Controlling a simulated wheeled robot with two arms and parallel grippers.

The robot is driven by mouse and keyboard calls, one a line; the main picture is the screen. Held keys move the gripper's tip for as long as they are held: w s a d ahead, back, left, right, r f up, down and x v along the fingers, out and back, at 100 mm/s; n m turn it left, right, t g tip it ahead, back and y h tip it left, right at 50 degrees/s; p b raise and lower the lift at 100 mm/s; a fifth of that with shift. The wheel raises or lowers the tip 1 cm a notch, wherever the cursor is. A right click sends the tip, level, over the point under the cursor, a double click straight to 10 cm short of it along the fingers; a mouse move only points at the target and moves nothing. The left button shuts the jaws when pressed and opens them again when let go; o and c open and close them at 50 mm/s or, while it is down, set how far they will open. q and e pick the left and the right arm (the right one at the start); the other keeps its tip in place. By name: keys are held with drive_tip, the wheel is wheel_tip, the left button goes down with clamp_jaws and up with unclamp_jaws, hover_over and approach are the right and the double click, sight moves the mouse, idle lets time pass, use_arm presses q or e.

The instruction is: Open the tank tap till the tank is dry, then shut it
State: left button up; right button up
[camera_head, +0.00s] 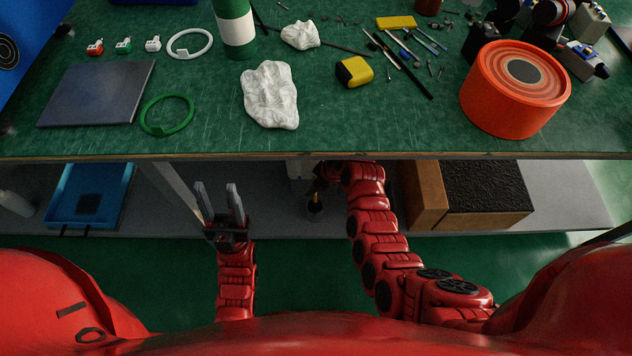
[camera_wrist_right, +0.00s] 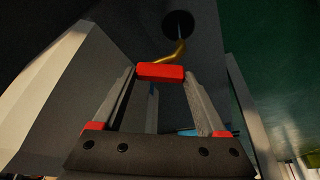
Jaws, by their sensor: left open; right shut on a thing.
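In the right wrist view, my right gripper (camera_wrist_right: 158,75) is shut on a red bar-shaped handle (camera_wrist_right: 160,70), held across between its fingertips. A bent brass-coloured stem (camera_wrist_right: 174,52) runs from behind the handle up to a dark round opening in a dark grey surface. I cannot tell whether water is running or how full the tank is. In the head view, my right arm reaches under the bench, and its gripper is mostly hidden there. My left gripper (camera_head: 222,204) is open and empty, fingers pointing up, in front of the lower shelf.
A blue tray (camera_head: 68,222) and a brown box with a black textured top (camera_head: 422,200) stand on the lower shelf (camera_head: 560,215). The green bench top (camera_head: 215,110) overhangs them, carrying a red-orange spool (camera_head: 500,112), white cloths and tools. Green floor shows in front.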

drive_tip(key=n+g+b, duration=0.1)
drive_tip(key=n+b, duration=0.1)
drive_tip(key=n, duration=0.1)
drive_tip(key=shift+w+f, duration=0.1)
drive_tip(key=shift+f, duration=0.05)
drive_tip(key=shift+n+g+y+b, duration=0.3)
drive_tip(key=shift+n+b, duration=0.2)
drive_tip(key=shift+n, duration=0.2)
drive_tip(key=shift+r, duration=0.2)
drive_tip(key=o, duration=1.3)
drive_tip(key=shift+w+r, duration=0.1)
